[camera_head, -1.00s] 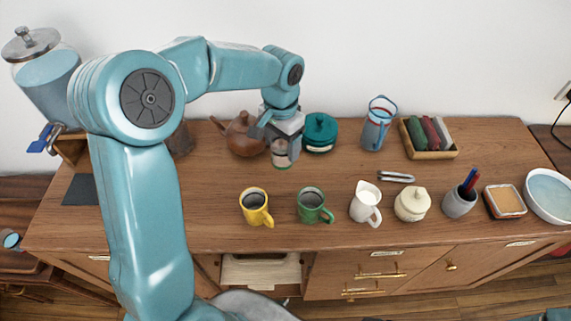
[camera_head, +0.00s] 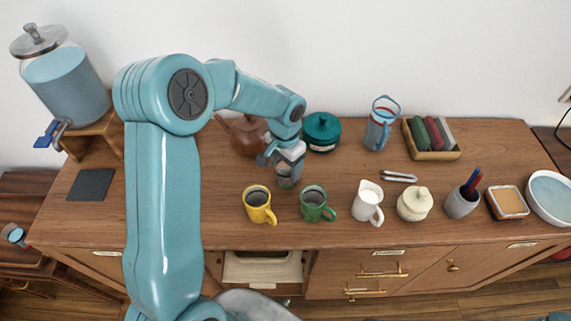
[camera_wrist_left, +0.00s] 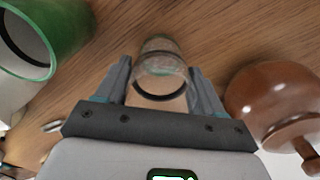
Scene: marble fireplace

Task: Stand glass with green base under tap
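The small clear glass with a green base (camera_head: 286,181) is between the fingers of my left gripper (camera_head: 288,165), in front of the teapot. In the left wrist view the glass (camera_wrist_left: 161,68) sits between the two fingers (camera_wrist_left: 160,85), which appear closed on its sides. Whether its base touches the cabinet top is unclear. The tap (camera_head: 54,132) with a blue lever is low on the water dispenser (camera_head: 66,85), at the far left on a wooden stand. A dark square mat (camera_head: 90,184) lies in front of the stand. My right gripper is not in view.
A brown teapot (camera_head: 248,138) and teal pot (camera_head: 322,131) stand behind the glass. The yellow mug (camera_head: 258,204) and green mug (camera_head: 314,203) are in front, with a white jug (camera_head: 367,202) to their right. My left arm crosses the cabinet top (camera_head: 225,200) between glass and mat.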

